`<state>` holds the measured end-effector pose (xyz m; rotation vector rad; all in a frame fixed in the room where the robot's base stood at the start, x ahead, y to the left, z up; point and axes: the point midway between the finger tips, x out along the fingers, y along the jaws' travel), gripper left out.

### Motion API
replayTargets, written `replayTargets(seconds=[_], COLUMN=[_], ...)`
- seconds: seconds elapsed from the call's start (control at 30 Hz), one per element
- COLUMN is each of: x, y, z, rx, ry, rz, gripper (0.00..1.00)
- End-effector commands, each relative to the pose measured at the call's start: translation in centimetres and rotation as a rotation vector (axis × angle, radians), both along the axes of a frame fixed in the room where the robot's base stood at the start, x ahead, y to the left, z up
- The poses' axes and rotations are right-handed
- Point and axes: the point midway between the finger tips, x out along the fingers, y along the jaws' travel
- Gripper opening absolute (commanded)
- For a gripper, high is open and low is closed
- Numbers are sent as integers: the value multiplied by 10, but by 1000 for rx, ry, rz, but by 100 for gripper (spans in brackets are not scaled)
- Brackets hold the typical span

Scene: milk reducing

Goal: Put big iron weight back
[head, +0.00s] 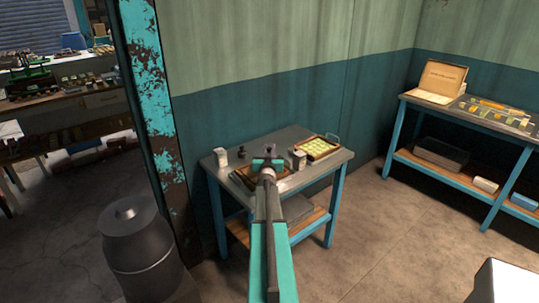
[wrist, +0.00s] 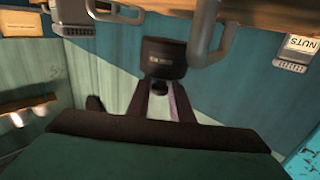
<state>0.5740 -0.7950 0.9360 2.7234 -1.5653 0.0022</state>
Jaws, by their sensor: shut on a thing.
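My gripper (head: 268,150) is over the small blue-legged table in the head view, with the arm hiding part of the tabletop. In the wrist view its two fingers (wrist: 167,100) are shut on a dark block with a small pale label, which looks like the big iron weight (wrist: 163,58). The held weight is hard to make out in the head view. A wooden tray (head: 244,177) lies on the table, partly behind the arm. A small dark piece (head: 241,153) stands near the table's back edge.
A white container (head: 221,156) stands at the table's left and another (head: 299,160) right of my gripper. A tray of pale green items (head: 321,147) lies at the back right. In the wrist view a box marked NUTS (wrist: 297,50) shows at the right.

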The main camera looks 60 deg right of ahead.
Motion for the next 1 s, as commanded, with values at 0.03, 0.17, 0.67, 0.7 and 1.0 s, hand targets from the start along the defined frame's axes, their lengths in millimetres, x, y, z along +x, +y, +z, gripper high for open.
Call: replayTargets(seconds=[0.03, 0.17, 0.67, 0.7, 1.0], x=[-2, -2, -2, -2, -2], y=[-1, 0, 0, 0, 1], z=[-4, -16, -25, -26, -31], rx=[-2, -2, -4, -4, 2], ry=[0, 0, -3, -3, 1], rz=[-3, -2, -1, -1, 0], gripper=[0, 0, 0, 0, 36])
